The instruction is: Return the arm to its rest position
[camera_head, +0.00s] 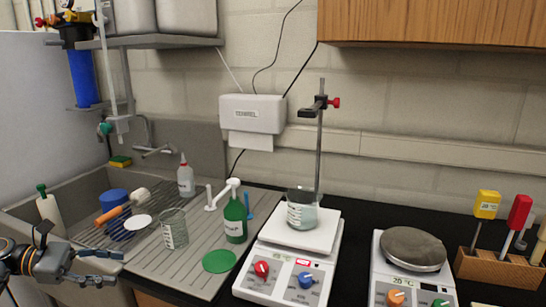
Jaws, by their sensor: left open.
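My left gripper (116,268) is at the lower left corner of the head view, with its black arm coming in from the left edge. Its fingers point right and are apart, with nothing seen between them. It is in front of the sink's near edge, left of the drainboard (185,265). My right gripper is not in view.
The drainboard holds a glass beaker (173,230), a green bottle (235,220), a green disc (219,261) and a white wash bottle (186,178). A hotplate (283,275) bears a beaker (301,211) beside a stand rod (319,150). A second hotplate (411,290) and a wooden tool rack (498,269) are at right.

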